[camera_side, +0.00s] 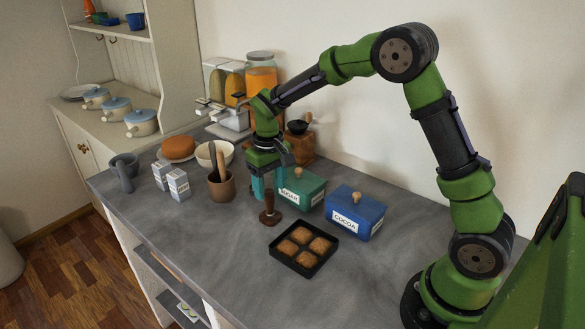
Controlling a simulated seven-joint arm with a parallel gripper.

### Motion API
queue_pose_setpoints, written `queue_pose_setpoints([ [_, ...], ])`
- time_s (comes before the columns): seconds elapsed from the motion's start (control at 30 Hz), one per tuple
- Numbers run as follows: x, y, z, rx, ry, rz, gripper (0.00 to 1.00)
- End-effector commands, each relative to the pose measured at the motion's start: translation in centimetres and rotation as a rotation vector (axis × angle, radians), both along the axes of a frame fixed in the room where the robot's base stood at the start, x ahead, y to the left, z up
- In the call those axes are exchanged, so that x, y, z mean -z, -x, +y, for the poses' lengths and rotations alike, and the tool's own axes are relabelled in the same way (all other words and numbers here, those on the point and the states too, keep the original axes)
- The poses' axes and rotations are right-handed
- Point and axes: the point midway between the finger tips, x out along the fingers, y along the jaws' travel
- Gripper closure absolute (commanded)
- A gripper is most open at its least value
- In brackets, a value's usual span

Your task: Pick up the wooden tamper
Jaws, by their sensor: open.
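The wooden tamper (269,215) stands upright on the grey counter, dark brown with a round base and a narrower handle. My gripper (268,190) points down with its teal fingers around or just beside the top of the tamper's handle. The fingers are open. The tamper's base rests on the counter. From this single view I cannot tell whether the fingers touch the handle.
A black tray (274,257) with several brown buns lies in front. A green box (311,191) and a blue cocoa box (355,213) stand to the right. A brown mortar (221,190) stands left. The counter's front left is clear.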

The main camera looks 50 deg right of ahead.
Motion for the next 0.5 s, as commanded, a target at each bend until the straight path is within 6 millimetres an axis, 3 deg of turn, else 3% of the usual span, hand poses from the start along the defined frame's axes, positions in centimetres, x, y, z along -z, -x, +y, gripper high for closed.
queue_pose_setpoints([
  [0.3,4.2,-0.3,0.2,0.001,0.000,0.004,0.41],
  [0.5,5.2,-0.3,0.2,0.001,0.000,0.000,0.41],
])
